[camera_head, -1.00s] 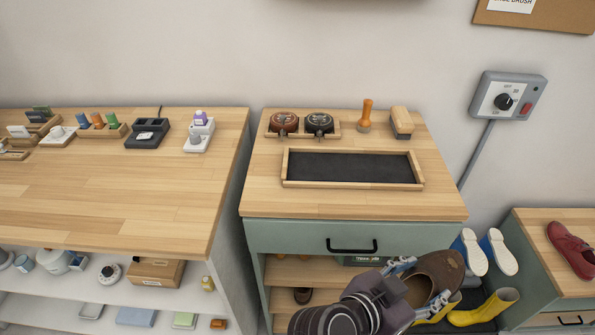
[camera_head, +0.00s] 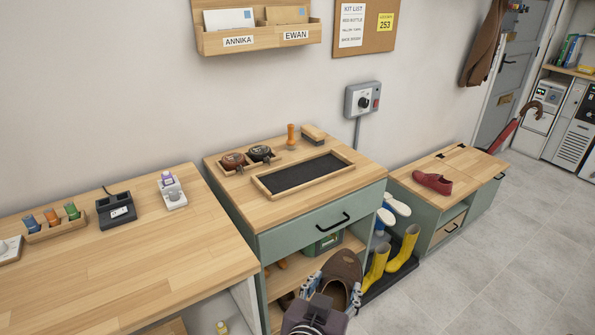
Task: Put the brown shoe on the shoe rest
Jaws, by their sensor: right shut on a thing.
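The brown shoe (camera_head: 345,268) is held in my right gripper (camera_head: 335,290) at the bottom centre, in front of the green cabinet and below its drawer. The gripper is shut on the shoe, and its fingers hide part of it. The shoe rest appears to be the wood-framed tray with a dark mat (camera_head: 303,173) on the cabinet top. It is empty and lies above and beyond the shoe. My left gripper is not in view.
Two polish tins (camera_head: 260,153), an orange-handled tool (camera_head: 291,136) and a brush (camera_head: 313,132) stand behind the tray. Yellow boots (camera_head: 404,248) stand right of the cabinet. A red shoe (camera_head: 432,182) lies on the bench. The floor (camera_head: 480,270) at right is clear.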

